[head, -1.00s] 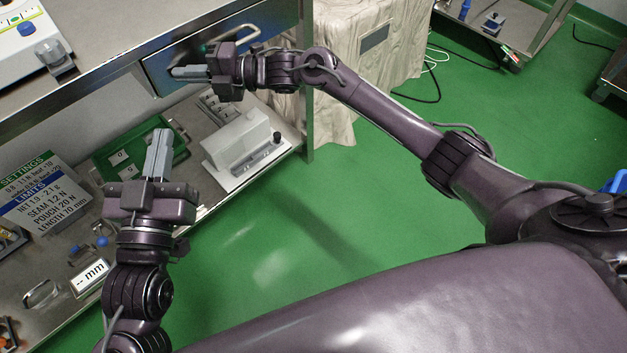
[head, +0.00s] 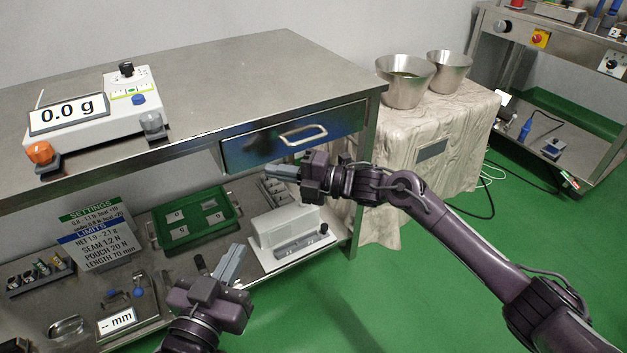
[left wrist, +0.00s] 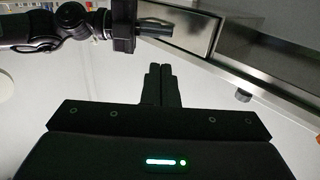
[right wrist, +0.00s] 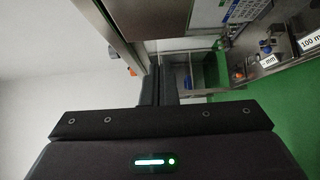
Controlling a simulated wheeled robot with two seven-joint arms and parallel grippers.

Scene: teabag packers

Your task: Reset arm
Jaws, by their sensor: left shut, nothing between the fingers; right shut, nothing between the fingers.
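My left gripper (head: 230,264) is shut and empty in the lower middle of the head view, in front of the lower shelf. Its closed fingers also show in the left wrist view (left wrist: 161,84). My right gripper (head: 283,172) is shut and empty just below the drawer front, its fingers pointing left. Its closed fingers also show in the right wrist view (right wrist: 158,86). The left wrist view also shows my right gripper (left wrist: 160,30) near the drawer. Neither gripper is visibly holding anything.
The lower shelf holds a green tray (head: 157,238), a white device (head: 285,235) and a settings sign (head: 95,240). Two metal bowls (head: 405,90) stand on a draped table. Green floor (head: 420,290) is open at right.

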